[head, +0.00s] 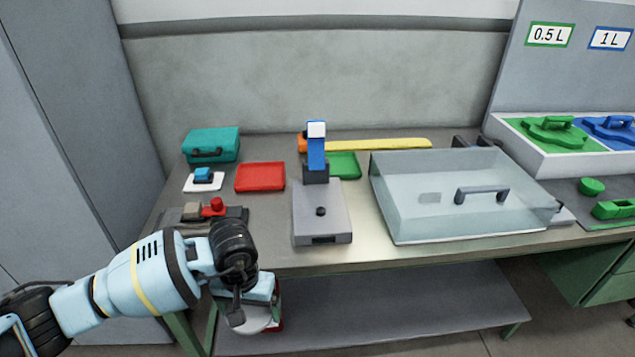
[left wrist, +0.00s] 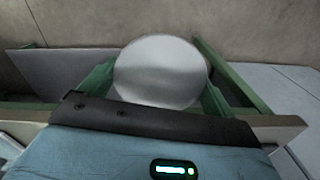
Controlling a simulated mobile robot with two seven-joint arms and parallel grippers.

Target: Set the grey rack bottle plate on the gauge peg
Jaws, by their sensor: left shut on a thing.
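My left gripper (head: 256,312) is in front of the table's front left edge, below the tabletop, pointing down. It is shut on a pale grey, rounded piece (head: 250,322), which also fills the middle of the left wrist view (left wrist: 160,72). Its shape fits a plate, but the gripper hides part of it, and I cannot tell for sure that it is the grey rack bottle plate. A grey gauge (head: 321,222) with a blue column stands on the table. A short black peg (head: 320,211) stands up from its base, with nothing on it. My right gripper is not in view.
A clear-lidded box (head: 445,220) with a handle stands right of the gauge. A red tray (head: 260,177), a green tray (head: 345,165) and a teal case (head: 211,145) are behind. A white rack (head: 560,155) holds green and blue plates. A dark fixture with a red knob (head: 215,206) sits front left.

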